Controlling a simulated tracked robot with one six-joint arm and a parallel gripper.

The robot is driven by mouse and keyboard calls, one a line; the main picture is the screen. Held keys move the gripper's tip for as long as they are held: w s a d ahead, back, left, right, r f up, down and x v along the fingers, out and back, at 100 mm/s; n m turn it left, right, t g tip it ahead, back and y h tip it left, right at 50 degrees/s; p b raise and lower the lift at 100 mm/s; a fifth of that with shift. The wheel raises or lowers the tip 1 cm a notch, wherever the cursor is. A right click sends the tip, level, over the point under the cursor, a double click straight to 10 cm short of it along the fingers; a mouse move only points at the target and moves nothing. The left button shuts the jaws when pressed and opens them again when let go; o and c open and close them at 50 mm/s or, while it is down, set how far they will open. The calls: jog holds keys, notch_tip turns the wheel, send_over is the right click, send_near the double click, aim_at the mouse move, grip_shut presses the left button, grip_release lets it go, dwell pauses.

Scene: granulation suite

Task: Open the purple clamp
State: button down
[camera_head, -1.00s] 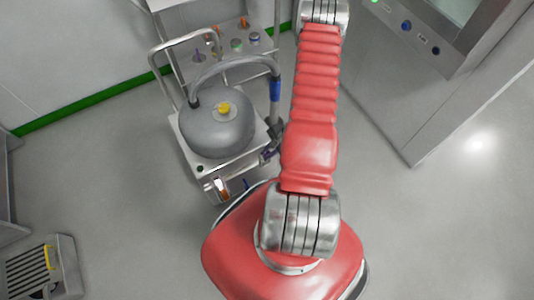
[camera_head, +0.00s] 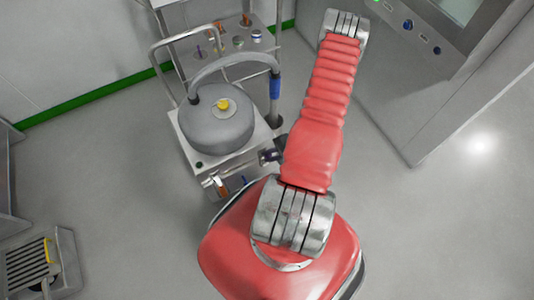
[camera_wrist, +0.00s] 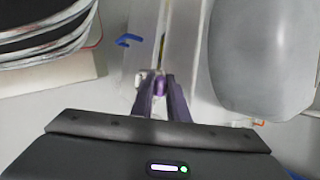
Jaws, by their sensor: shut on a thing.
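The purple clamp (camera_wrist: 160,84) shows in the wrist view as a small purple piece at the tips of my gripper (camera_wrist: 161,92). The two dark fingers are shut on it from either side, and they hide much of it. I cannot tell whether the clamp itself is open or closed.
A metal cart (camera_head: 180,128) carrying a grey round vessel (camera_head: 216,122) with a yellow cap stands left of my arm. A steel cabinet (camera_head: 400,110) stands to the right. A blue hook-shaped piece (camera_wrist: 128,40) is near the clamp.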

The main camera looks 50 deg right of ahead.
jog(key=shift+s+a+f+n+t+h, duration=0.2)
jog(key=shift+s+f+t, duration=0.35)
jog(key=shift+t, duration=0.4)
jog(key=shift+s+a+f+n+t+h, duration=0.1)
jog(key=shift+s+f+n+t+h, duration=0.1)
jog(key=shift+s+f+t, duration=0.55)
jog(key=shift+w+r, duration=0.2)
jog(key=shift+r, duration=0.05)
jog(key=c, duration=1.7)
grip_release()
jog(key=shift+r, duration=0.1)
jog(key=shift+s+f+v, duration=0.1)
jog(key=shift+f+v, duration=0.05)
jog(key=shift+v, duration=3.25)
jog(key=shift+s+f+v, duration=0.15)
jog(key=shift+v, duration=3.2)
